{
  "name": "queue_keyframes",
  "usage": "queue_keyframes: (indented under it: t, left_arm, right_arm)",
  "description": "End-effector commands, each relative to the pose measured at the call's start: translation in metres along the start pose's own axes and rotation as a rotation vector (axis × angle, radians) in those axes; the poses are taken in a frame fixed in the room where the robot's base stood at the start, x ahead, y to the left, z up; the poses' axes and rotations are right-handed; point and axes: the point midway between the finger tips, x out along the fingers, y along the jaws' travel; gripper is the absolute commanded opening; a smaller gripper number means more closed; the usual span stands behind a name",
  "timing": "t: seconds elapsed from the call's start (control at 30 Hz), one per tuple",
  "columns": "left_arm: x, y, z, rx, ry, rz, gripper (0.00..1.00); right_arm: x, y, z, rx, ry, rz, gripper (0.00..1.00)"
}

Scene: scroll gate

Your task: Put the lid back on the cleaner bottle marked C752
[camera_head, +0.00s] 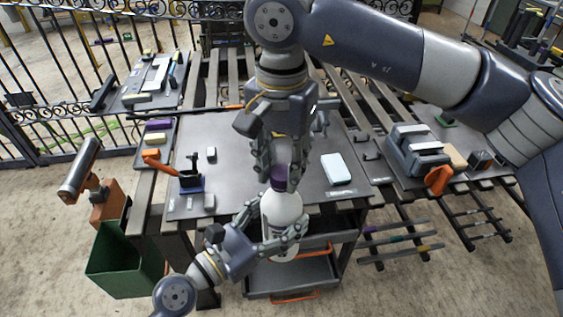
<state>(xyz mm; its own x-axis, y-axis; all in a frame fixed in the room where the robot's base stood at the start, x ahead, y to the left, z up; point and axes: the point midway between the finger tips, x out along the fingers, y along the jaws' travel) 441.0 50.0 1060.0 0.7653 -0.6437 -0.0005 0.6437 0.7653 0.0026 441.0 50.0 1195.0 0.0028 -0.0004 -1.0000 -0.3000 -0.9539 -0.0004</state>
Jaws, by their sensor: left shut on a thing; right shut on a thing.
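My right gripper (279,172) comes down from above and is shut on the lid. The fingers hide part of the lid, and I cannot tell if it is seated. Dark marking on the bottle is too small to read.
The grey tabletop (235,150) holds a light blue block (336,168) to the right and a small blue-based fixture (191,181) to the left. A green bin (124,262) stands at the lower left. A tray with an orange handle (294,297) is below the table.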

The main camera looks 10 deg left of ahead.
Motion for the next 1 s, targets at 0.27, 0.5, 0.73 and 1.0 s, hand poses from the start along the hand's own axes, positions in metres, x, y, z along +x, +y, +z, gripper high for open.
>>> queue_keyframes:
  t: [0.27, 0.5, 0.73, 1.0]
  left_arm:
    - [0.0001, 0.0000, 0.0008, 0.000, -0.002, 0.000, 0.00]
    - [0.0001, -0.0001, 0.0007, 0.001, -0.001, 0.000, 0.00]
    - [0.0002, -0.0003, 0.0006, 0.001, -0.001, -0.001, 0.00]
    - [0.0002, -0.0007, 0.0005, 0.001, -0.001, -0.002, 0.00]
  right_arm:
    - [0.0000, -0.0006, 0.0000, 0.433, -0.001, 0.000, 0.22]
    - [-0.0002, -0.0009, -0.0003, 0.832, 0.000, 0.000, 0.22]
    - [0.0001, -0.0014, -0.0004, 1.215, -0.002, 0.001, 0.22]
    - [0.0002, -0.0016, -0.0011, 1.666, -0.002, 0.001, 0.22]
